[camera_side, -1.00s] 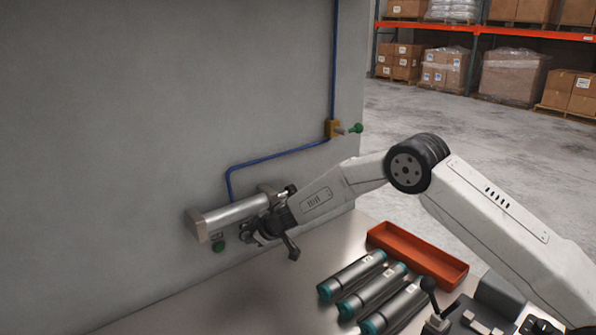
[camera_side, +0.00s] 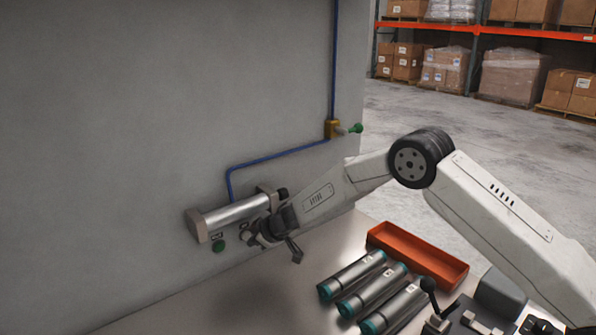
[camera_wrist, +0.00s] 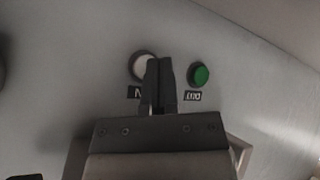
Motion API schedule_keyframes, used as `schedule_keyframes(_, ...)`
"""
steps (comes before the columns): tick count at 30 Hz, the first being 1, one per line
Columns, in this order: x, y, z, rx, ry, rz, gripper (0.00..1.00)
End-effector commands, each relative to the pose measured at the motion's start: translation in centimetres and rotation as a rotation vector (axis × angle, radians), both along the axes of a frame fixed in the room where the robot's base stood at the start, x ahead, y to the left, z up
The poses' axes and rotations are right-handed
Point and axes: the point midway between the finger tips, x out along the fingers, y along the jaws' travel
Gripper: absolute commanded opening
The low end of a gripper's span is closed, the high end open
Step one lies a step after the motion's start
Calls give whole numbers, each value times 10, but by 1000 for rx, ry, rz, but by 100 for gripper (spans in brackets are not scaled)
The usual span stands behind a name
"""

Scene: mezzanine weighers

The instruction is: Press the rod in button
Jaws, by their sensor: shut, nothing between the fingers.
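My gripper (camera_side: 250,238) is at the wall below the metal cylinder (camera_side: 232,217). In the wrist view its fingers (camera_wrist: 159,62) are together, with nothing between them. They overlap the right part of a white round button (camera_wrist: 141,66); I cannot tell whether they touch it. The label under this button is partly hidden by the fingers; an "N" shows. A green button (camera_wrist: 199,75) with its own label (camera_wrist: 193,96) is to the right, clear of the fingers. The green button also shows in the side view (camera_side: 219,246). A dark rod end (camera_side: 282,193) sits close to the cylinder's right end.
A blue air line (camera_side: 270,157) runs along the wall to a brass fitting (camera_side: 332,129). Several grey tubes with teal ends (camera_side: 362,289) and an orange tray (camera_side: 417,256) are on the bench right of my gripper. The bench front left is bare.

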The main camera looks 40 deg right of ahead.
Motion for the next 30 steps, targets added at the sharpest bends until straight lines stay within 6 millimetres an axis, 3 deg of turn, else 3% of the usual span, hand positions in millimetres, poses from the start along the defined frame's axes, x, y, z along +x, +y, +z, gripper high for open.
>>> schedule_keyframes(17, -4, 0, 0, 1, 1, 1, 0)
schedule_keyframes(30, -24, 0, 0, 1, 2, 0, 0)
